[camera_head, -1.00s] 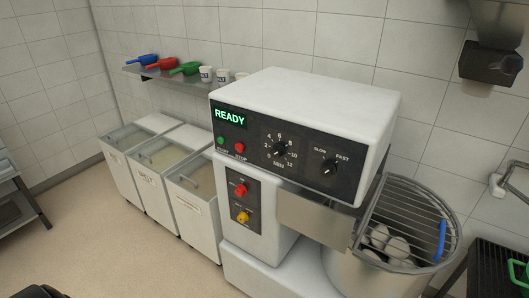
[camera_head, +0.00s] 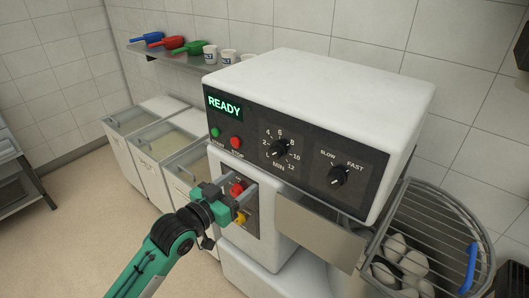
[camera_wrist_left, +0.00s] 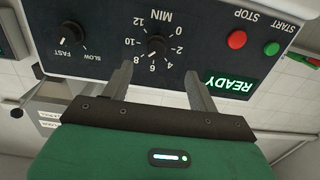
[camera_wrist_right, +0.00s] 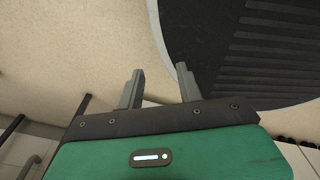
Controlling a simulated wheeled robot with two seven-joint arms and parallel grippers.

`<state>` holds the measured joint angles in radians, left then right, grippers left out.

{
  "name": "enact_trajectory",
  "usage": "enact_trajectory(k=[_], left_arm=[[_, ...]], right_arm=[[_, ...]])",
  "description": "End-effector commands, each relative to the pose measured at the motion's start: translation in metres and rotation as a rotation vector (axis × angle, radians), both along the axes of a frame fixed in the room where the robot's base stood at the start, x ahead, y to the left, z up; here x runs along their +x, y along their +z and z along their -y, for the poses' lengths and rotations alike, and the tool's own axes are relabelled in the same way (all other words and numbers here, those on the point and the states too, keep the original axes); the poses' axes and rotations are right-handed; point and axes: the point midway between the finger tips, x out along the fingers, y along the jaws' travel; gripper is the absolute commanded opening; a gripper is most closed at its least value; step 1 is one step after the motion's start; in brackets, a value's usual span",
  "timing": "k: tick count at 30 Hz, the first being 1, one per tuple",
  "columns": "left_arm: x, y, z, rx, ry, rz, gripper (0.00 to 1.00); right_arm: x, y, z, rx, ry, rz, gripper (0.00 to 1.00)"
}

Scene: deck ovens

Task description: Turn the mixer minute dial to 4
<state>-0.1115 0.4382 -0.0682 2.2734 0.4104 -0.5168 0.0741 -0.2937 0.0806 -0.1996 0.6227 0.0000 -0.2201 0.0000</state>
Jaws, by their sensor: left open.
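The mixer minute dial (camera_head: 279,150) is a black knob on the dark front panel, ringed by white numbers from 0 to 12 above the word MIN. It also shows upside down in the left wrist view (camera_wrist_left: 157,46); I cannot clearly read its pointer. My left gripper (camera_head: 241,199) is open and empty, left of and below the dial in the head view. In the left wrist view its fingers (camera_wrist_left: 158,74) are spread, short of the panel, with the dial beyond them. My right gripper (camera_wrist_right: 158,80) shows only in its wrist view, open and empty.
The panel also holds a READY display (camera_head: 224,105), a green START button (camera_head: 215,132), a red STOP button (camera_head: 236,142) and a SLOW/FAST knob (camera_head: 338,176). Red (camera_head: 237,189) and yellow knobs sit below. A wire guard (camera_head: 440,225) covers the bowl at right.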

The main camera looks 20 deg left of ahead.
Motion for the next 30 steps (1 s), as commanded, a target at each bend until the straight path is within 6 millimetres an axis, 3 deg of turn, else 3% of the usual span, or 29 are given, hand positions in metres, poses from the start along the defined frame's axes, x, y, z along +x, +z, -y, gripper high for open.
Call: enact_trajectory(k=[4,8,13,21,30], left_arm=[[-0.003,0.014,0.005,-0.003,-0.014,0.022,0.6],[0.01,0.016,0.009,-0.004,-0.013,0.023,0.6],[0.039,0.017,0.02,-0.006,-0.013,0.022,0.6],[0.09,0.016,0.039,-0.005,-0.013,0.022,0.6],[0.121,0.013,0.05,-0.002,-0.012,0.021,0.6]], right_arm=[[-0.001,0.001,0.0,0.0,0.0,-0.001,0.36],[-0.008,0.005,0.0,0.0,0.0,-0.009,0.36],[-0.017,0.015,0.001,-0.001,0.0,-0.02,0.36],[-0.009,0.03,0.0,0.0,0.0,-0.011,0.36],[-0.006,0.038,0.0,0.0,0.0,-0.007,0.36]])
